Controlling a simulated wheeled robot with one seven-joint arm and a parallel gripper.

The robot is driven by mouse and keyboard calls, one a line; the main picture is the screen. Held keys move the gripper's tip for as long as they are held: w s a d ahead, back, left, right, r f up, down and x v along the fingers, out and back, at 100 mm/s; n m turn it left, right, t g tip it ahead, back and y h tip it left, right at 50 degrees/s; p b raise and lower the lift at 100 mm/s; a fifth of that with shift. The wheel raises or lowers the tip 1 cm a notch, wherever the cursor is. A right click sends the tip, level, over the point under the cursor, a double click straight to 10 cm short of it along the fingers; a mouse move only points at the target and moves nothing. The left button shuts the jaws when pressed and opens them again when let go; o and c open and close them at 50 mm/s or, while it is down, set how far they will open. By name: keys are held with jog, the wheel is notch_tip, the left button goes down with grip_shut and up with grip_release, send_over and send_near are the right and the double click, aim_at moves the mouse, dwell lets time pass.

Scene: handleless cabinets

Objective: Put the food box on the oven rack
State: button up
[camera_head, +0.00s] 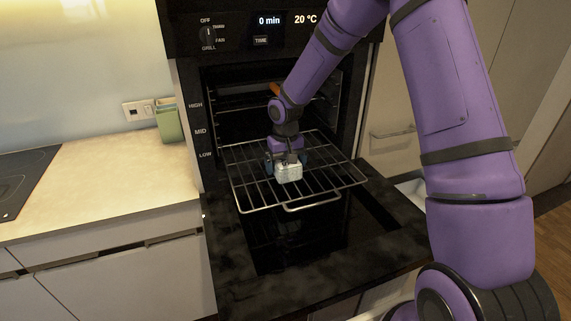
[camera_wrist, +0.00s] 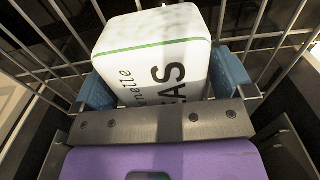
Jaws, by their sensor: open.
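The food box (camera_head: 289,173) is white with a green edge line and dark lettering. It is on the pulled-out oven rack (camera_head: 335,181), near the middle of the wires, and looks about upright. In the wrist view the box (camera_wrist: 152,40) lies between the blue finger pads of my gripper (camera_wrist: 168,85), with the rack wires (camera_wrist: 265,30) around it. My gripper (camera_head: 287,166) is open around the box at rack height. I cannot tell whether a pad touches the box. The underside of the box is hidden.
The oven door (camera_head: 240,289) is folded down below the rack. A counter (camera_head: 110,180) with a green container (camera_head: 168,121) stands at the left, beside a dark cooktop (camera_head: 22,180).

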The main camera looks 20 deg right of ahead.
jog(key=s+d+r+t, duration=0.1)
jog(key=s+r, duration=0.2)
jog(key=r, duration=0.7)
jog(key=s+r, duration=0.4)
jog(key=r, duration=0.7)
jog(key=s+d+r+t, duration=0.1)
jog(key=s+r, duration=0.2)
jog(key=s, duration=0.6)
jog(key=s+d+r+t, duration=0.1)
jog(key=s+r, duration=0.2)
jog(key=s, duration=0.7)
jog(key=s+d+r+t, duration=0.2)
jog(key=s+r, duration=0.1)
jog(key=s, duration=0.7)
jog(key=shift+r, duration=0.25)
jog(key=shift+w, duration=0.1)
